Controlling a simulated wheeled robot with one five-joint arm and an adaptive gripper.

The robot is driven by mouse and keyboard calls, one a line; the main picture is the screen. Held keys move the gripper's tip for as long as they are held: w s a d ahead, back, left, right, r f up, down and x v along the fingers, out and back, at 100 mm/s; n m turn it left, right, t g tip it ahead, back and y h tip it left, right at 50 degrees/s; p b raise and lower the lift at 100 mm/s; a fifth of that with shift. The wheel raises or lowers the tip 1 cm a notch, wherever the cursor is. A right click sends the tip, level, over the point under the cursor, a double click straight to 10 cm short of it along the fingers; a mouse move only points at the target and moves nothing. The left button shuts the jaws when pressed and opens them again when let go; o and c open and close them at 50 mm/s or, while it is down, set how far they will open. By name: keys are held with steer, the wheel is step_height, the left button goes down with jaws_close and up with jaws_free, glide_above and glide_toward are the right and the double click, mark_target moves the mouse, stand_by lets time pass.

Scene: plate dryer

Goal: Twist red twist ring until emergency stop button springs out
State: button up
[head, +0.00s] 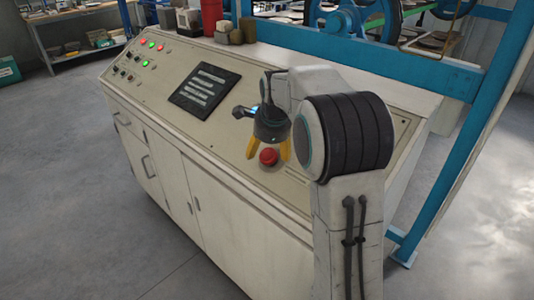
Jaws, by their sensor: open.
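The red emergency stop button (268,157) sits on the sloped top of the cream control console, right of the dark screen panel. Its twist ring cannot be told apart from the red cap at this size. My gripper (268,151) points down over the button, with one yellow finger on the left and one on the right. The fingers are apart and the gripper is open.
The console (200,131) has a dark screen panel (205,91) and lit buttons (145,65) at its left. Small boxes (188,20) and a red cylinder (211,15) stand along its back edge. A blue frame (440,67) rises behind and to the right.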

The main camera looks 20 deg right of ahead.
steer(key=v, duration=0.7)
steer(key=shift+s+r, duration=0.1)
steer(key=shift+r, duration=0.05)
